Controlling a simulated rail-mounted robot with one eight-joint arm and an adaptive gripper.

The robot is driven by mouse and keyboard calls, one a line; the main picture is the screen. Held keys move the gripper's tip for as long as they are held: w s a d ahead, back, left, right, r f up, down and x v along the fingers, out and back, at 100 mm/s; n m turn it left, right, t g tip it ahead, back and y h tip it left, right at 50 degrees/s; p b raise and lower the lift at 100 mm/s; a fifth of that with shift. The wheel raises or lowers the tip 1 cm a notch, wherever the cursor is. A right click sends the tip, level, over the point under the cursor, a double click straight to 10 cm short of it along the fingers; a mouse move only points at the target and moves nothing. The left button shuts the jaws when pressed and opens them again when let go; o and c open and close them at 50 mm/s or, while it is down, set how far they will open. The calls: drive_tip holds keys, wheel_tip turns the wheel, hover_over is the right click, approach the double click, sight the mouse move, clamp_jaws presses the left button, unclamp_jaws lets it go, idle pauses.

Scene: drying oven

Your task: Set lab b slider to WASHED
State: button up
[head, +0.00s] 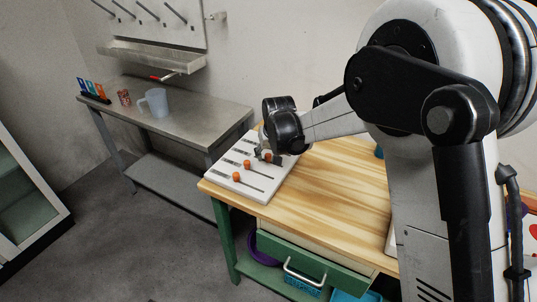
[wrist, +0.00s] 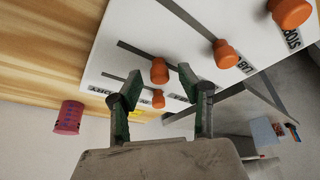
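A white slider board (head: 235,188) lies at the left end of the wooden table, with several orange knobs in dark slots. In the wrist view the board (wrist: 190,25) shows one orange knob (wrist: 160,70) between my fingertips and another (wrist: 158,98) just below it, farther in between the fingers. My gripper (wrist: 160,78) is open around them, with a visible gap on each side of the upper knob. A third knob (wrist: 226,52) and a fourth (wrist: 289,12) are to the right. Printed labels are inverted and partly hidden; I cannot tell which slider is lab b.
The wooden table (head: 335,185) is mostly clear right of the board. A steel bench (head: 195,118) behind left holds a pale blue jug (head: 154,102), a patterned red cup (head: 124,97) and a rack of coloured items (head: 93,90). A pink cylinder (wrist: 68,117) shows in the wrist view.

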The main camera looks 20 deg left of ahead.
drive_tip(key=v, duration=1.1)
drive_tip(key=shift+r, duration=0.35)
drive_tip(key=shift+s+d, duration=0.1)
drive_tip(key=shift+d, duration=0.05)
drive_tip(key=s+d+r+m+t, duration=0.1)
drive_tip(key=s+d+r, duration=0.25)
drive_tip(key=d, duration=0.45)
drive_tip(key=s+d+r+m, duration=0.15)
drive_tip(key=d+r, duration=0.25)
drive_tip(key=d, duration=0.5)
drive_tip(key=s+d+r+m+t, duration=0.1)
drive_tip(key=s+d+r, duration=0.25)
drive_tip(key=d, duration=0.45)
drive_tip(key=s+d+f+m+t+h, duration=0.1)
drive_tip(key=s+d+f+m, duration=0.3)
drive_tip(key=s+d, duration=1.3)
drive_tip(key=shift+s+d+t+h, duration=0.3)
drive_tip(key=shift+s+d+h, duration=0.1)
drive_tip(key=shift+s+h, duration=0.5)
